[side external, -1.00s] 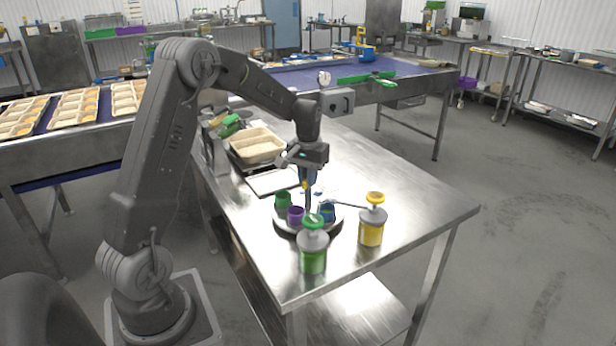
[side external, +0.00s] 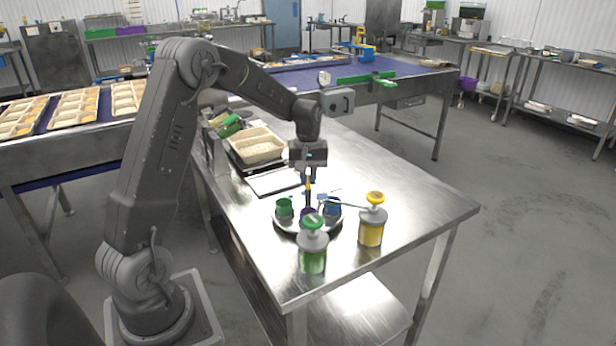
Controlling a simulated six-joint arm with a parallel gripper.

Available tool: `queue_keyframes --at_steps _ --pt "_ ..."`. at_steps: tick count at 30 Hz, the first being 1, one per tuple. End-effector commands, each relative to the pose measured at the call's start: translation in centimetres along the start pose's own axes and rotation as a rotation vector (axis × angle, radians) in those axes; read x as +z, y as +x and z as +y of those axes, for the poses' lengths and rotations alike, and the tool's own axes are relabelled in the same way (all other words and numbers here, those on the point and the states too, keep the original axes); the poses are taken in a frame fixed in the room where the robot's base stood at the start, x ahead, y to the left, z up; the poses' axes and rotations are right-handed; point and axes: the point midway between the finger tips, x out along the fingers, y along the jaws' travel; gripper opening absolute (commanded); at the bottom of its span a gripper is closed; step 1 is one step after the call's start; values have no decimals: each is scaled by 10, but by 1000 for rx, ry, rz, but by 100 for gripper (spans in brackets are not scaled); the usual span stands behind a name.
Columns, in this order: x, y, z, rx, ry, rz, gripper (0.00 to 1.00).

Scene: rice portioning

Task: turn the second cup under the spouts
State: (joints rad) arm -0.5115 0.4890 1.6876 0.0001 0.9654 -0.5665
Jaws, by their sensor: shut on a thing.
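A round metal turntable (side external: 282,225) stands on the steel table and carries three cups. The green cup (side external: 284,206) is at its left, the blue cup (side external: 333,207) at its right. The purple cup (side external: 307,213) is at the near side, partly hidden behind the green pump bottle. My gripper (side external: 308,180) points down over the turntable's middle, shut on the upright centre post (side external: 308,192). The green pump bottle (side external: 313,255) stands in front of the turntable. The yellow pump bottle (side external: 371,232) stands at its right, its spout reaching left over the turntable near the blue cup.
A beige tray (side external: 257,147) sits behind to the left, with a flat pale plate (side external: 273,182) in front of it. The steel table (side external: 420,205) is clear to the right. A conveyor with filled trays (side external: 72,106) runs at the left.

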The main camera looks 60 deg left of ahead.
Motion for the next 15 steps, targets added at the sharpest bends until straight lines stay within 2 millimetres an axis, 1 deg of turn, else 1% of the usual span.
queue_keyframes --at_steps 15 --pt "0 -1 0 2 -259 1 0"
